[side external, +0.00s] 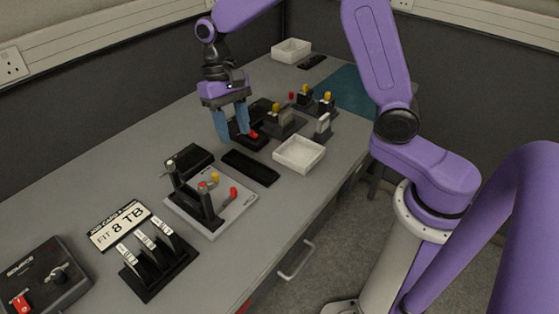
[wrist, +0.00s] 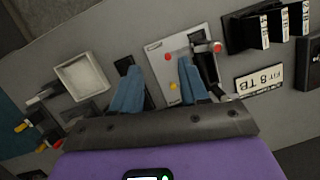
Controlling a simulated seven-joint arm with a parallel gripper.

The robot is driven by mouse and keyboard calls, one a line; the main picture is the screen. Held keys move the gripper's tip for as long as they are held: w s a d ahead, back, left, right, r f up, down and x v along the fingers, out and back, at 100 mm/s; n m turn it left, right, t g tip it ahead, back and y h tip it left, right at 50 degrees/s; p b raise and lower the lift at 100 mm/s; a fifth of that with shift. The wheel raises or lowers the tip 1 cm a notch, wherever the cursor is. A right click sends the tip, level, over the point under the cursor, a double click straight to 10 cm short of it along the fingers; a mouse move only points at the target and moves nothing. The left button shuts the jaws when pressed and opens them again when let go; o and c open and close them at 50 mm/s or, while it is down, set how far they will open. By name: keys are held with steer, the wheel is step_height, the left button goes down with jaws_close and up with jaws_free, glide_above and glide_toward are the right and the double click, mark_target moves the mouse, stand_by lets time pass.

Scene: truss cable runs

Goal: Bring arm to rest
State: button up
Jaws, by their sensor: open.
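My gripper (side external: 232,122) has a purple body and two blue fingers. In the side view it hangs above the middle of the bench, over a dark block with a red part (side external: 252,134). In the wrist view the fingers (wrist: 158,85) stand apart with nothing held between them. My purple arm reaches in from the right in the side view. Beyond the fingers in the wrist view lies a light grey plate (wrist: 158,50) with red and yellow knobs and a dark upright lever. The same plate shows in the side view (side external: 238,219).
A white tray (side external: 299,153) and a black slab (side external: 250,167) lie near the gripper. A "FIT 8 TB" card (side external: 120,225), a black rack (side external: 158,262) of labelled pieces and a control box (side external: 40,280) stand at the front left. Dark fixtures with yellow tops (side external: 318,102) stand behind. Bare bench lies at left.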

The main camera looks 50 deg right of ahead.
steer(key=s+d+n+t, duration=0.1)
steer(key=s+d+n, duration=0.2)
steer(key=s+n, duration=0.4)
steer(key=s+d+r+n+t, duration=0.1)
steer(key=s+d+n, duration=0.3)
steer(key=s, duration=1.5)
steer(key=n+t, duration=0.1)
steer(key=n, duration=0.2)
steer(key=shift+r+n+h, duration=0.2)
steer(key=shift+n+h, duration=0.2)
